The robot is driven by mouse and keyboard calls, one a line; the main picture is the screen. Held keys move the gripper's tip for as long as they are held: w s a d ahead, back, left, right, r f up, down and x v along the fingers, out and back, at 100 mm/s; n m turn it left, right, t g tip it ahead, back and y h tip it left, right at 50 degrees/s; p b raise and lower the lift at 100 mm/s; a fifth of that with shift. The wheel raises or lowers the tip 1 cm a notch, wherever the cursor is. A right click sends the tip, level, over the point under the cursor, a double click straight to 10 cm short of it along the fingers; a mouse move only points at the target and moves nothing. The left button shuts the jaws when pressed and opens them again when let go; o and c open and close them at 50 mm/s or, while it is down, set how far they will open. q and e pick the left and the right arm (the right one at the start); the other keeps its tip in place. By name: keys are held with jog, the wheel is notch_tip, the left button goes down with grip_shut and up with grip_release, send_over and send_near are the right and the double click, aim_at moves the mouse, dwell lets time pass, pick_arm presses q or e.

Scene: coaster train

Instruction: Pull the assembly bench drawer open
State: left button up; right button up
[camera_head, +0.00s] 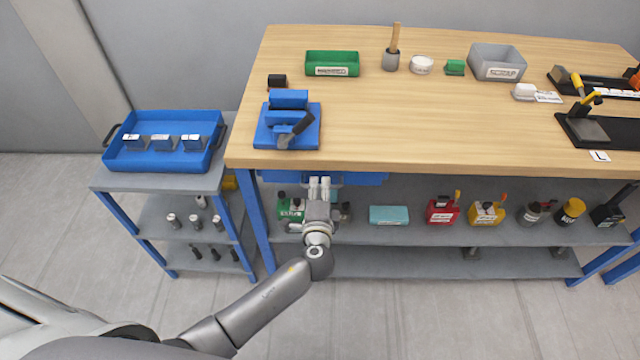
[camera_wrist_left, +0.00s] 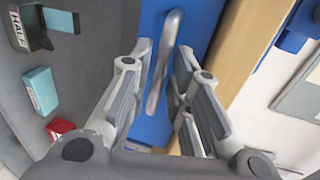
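The assembly bench drawer (camera_head: 358,178) is a blue front under the left end of the wooden bench top, and it looks shut. It also shows in the left wrist view (camera_wrist_left: 205,22), with a grey bar handle (camera_wrist_left: 164,60) on it. My left gripper (camera_head: 319,182) is in front of the drawer and hides the handle in the head view. In the left wrist view, its fingers (camera_wrist_left: 164,62) stand open on either side of the handle, with small gaps beside the bar. My right gripper is in neither view.
The bench top (camera_head: 400,130) overhangs the drawer. Below it, a grey shelf (camera_head: 385,238) holds a teal box (camera_head: 389,215), a red can (camera_head: 442,211) and other containers. A side cart with a blue tray (camera_head: 165,158) stands left. The floor in front is clear.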

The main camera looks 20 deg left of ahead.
pick_arm(q)
jog(key=shift+x, duration=0.85)
grip_shut()
